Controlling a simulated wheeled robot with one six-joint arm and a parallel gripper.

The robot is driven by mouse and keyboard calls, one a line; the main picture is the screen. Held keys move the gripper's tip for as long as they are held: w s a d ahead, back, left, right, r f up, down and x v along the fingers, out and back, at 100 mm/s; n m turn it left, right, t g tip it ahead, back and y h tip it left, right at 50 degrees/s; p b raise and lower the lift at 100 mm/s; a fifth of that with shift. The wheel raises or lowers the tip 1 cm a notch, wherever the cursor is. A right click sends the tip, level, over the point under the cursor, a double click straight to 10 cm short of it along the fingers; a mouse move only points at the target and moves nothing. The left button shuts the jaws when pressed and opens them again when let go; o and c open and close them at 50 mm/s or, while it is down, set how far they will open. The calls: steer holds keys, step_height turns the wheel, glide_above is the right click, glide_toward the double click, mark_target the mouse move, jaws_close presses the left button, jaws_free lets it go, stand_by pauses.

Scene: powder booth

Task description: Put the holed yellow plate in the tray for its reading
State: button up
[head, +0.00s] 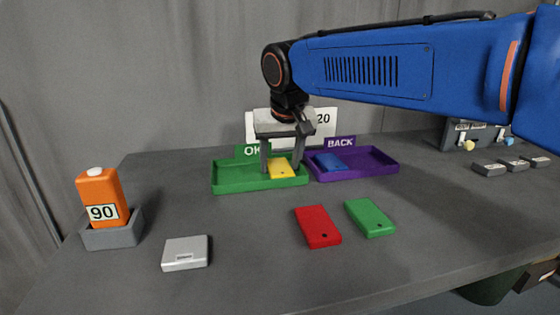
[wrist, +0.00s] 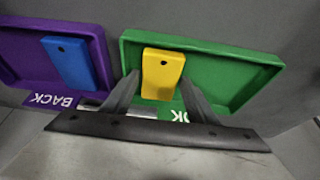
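The holed yellow plate (head: 281,169) lies in the green tray (head: 232,180), which carries an OK sign (head: 252,150). It sits toward the tray's right end, beside the purple tray. My gripper (head: 282,163) is low over the green tray, with one finger on each side of the plate. In the wrist view the plate (wrist: 163,75) shows its hole, and small gaps appear between it and the fingers, so my gripper (wrist: 159,88) looks open. The purple tray (head: 376,168) has a BACK sign (head: 340,142) and holds a blue plate (head: 330,162).
A red plate (head: 318,227) and a green plate (head: 370,218) lie in front. An orange gauge (head: 101,197) reading 90 stands in a grey holder (head: 113,236), near a silver block (head: 185,253). A white card ending in 20 (head: 324,120) is partly hidden behind my gripper. Several grey blocks (head: 489,168) lie right.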

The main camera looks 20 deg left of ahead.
steer(key=shift+r, duration=0.1)
steer(key=v, duration=1.2)
